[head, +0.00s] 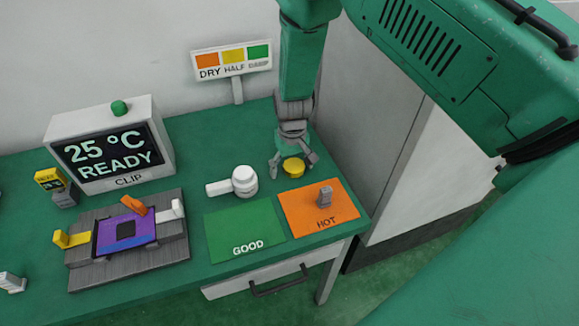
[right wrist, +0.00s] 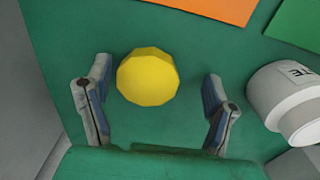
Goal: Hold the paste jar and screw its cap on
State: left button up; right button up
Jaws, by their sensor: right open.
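A round yellow cap (head: 293,169) lies on the green table behind the orange HOT mat. In the right wrist view the yellow cap (right wrist: 148,77) is between the open fingers, nearer the left one, with gaps on both sides. My right gripper (head: 294,164) is open, pointing down over the cap. It also shows in the right wrist view (right wrist: 157,78). Part of the jar (right wrist: 283,95), with lettering ending in "TE", shows at the right wrist view's right edge. My left gripper is out of view.
A grey piece (head: 325,196) stands on the orange HOT mat (head: 296,220). The green GOOD mat (head: 226,230) is clear. A grey fixture (head: 88,275) with coloured levers and a display box (head: 155,118) are at left.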

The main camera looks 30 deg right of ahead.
aim_at(294, 167)
jog(key=shift+d, duration=0.4)
jog(key=shift+s+d+f, duration=0.1)
jog(key=shift+d+f, duration=0.1)
jog(key=shift+d, duration=0.4)
jog(key=c, duration=0.9)
jog(key=shift+o, duration=0.2)
jog(key=shift+a+r, duration=0.15)
jog(key=shift+a, duration=0.4)
jog(key=r, duration=0.9)
jog(key=shift+d+r, duration=0.1)
jog(key=shift+d, duration=0.25)
jog(key=shift+r, duration=0.25)
jog(key=shift+a+r, duration=0.1)
jog(key=shift+a, duration=0.35)
